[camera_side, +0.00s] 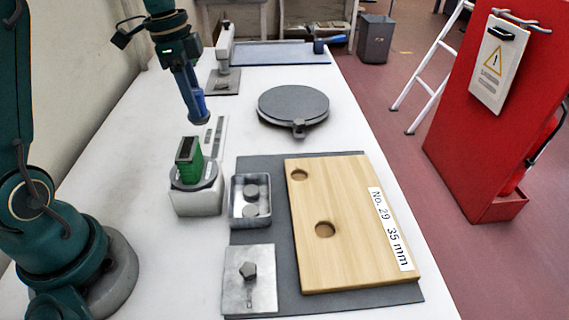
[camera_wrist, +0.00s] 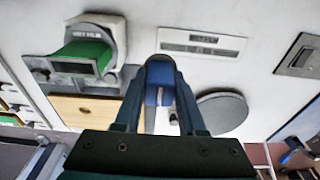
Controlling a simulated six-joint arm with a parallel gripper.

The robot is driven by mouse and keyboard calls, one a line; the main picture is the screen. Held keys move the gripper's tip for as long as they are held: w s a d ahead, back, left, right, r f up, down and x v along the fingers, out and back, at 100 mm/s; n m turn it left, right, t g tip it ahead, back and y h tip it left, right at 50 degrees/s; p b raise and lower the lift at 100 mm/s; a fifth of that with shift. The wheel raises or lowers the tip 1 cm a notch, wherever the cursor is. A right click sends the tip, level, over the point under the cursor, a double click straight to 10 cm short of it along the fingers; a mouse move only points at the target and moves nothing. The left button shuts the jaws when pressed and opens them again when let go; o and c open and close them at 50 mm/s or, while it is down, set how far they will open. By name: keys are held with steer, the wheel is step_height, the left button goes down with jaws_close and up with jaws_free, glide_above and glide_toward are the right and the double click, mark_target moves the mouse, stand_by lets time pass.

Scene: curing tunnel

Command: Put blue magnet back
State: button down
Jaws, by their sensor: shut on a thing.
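My gripper (camera_side: 199,119) is shut on a blue magnet (camera_side: 201,103) and holds it in the air above the white table, behind the green block. In the wrist view the blue magnet (camera_wrist: 158,75) sits between the two fingers of my gripper (camera_wrist: 160,88); the fingers hide part of it. Its lower end appears clear of the table. A white slotted panel (camera_wrist: 200,42) lies on the table beyond the fingertips in the wrist view, and beside the white device in the side view (camera_side: 214,136).
A green block (camera_side: 188,161) stands on a white device (camera_side: 196,203). A wooden board (camera_side: 340,255) with two holes lies on a grey mat (camera_side: 270,164). A round grey plate (camera_side: 293,103) and a grey stand base (camera_side: 223,83) are behind.

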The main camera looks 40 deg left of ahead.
steer(key=w+d+f, duration=0.1)
steer(key=d+f, duration=0.1)
steer(key=w+d+f, duration=0.2)
steer(key=d, duration=0.1)
steer(key=w+d+f, duration=0.2)
steer(key=d, duration=0.1)
steer(key=shift+d, duration=0.25)
steer(key=shift+f, duration=1.95)
steer(key=c, duration=0.5)
jaws_free()
steer(key=shift+f, duration=0.15)
